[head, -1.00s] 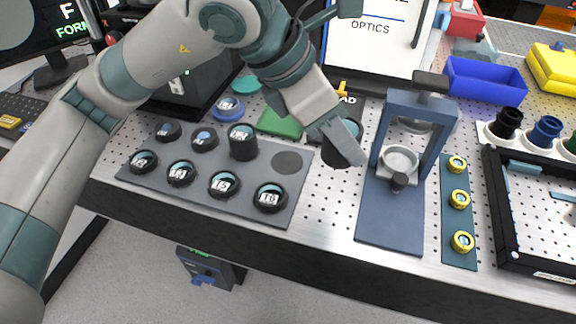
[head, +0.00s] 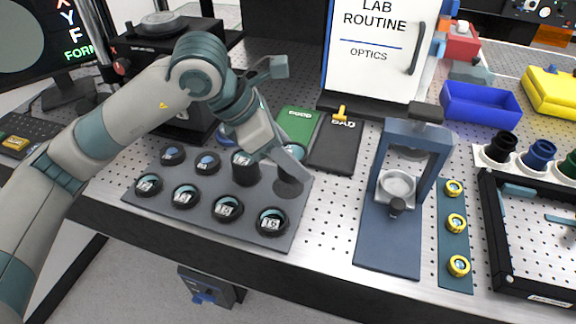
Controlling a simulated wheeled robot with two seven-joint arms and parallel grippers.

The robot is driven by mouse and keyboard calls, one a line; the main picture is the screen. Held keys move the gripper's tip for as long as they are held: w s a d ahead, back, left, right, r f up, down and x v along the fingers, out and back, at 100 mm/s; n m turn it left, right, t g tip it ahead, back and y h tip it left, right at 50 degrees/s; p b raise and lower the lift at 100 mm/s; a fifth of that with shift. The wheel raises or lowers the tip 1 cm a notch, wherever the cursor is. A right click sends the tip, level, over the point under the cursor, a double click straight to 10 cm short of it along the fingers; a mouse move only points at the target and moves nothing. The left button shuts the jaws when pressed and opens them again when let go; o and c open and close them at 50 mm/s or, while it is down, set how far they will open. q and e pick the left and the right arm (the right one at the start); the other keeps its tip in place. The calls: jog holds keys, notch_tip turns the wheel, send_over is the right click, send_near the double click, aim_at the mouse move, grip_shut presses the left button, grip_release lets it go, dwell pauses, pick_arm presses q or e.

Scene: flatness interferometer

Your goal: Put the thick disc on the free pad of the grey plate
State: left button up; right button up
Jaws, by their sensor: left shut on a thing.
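My left gripper (head: 285,165) is shut on the thick disc, a dark round piece with a teal top (head: 295,151). A finger hides much of the disc. The gripper holds it over the right rear part of the grey plate (head: 250,247). The free pad (head: 289,189), a dark circle, shows partly just below the gripper. Whether the disc touches the pad I cannot tell. Several black-rimmed numbered discs sit on the plate's other pads, including one marked 10 (head: 271,221) in front and a taller black one (head: 245,172) to the left. My right gripper is not in view.
Behind the plate lie a green GOOD mat (head: 299,121) and a black BAD mat (head: 335,148). A blue-grey stand (head: 388,245) is to the right, beside a strip with yellow rings (head: 456,224). Perforated bench between plate and stand is clear.

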pick_arm(q)
jog(key=shift+w+a+f, duration=0.35)
jog(key=shift+w, duration=0.1)
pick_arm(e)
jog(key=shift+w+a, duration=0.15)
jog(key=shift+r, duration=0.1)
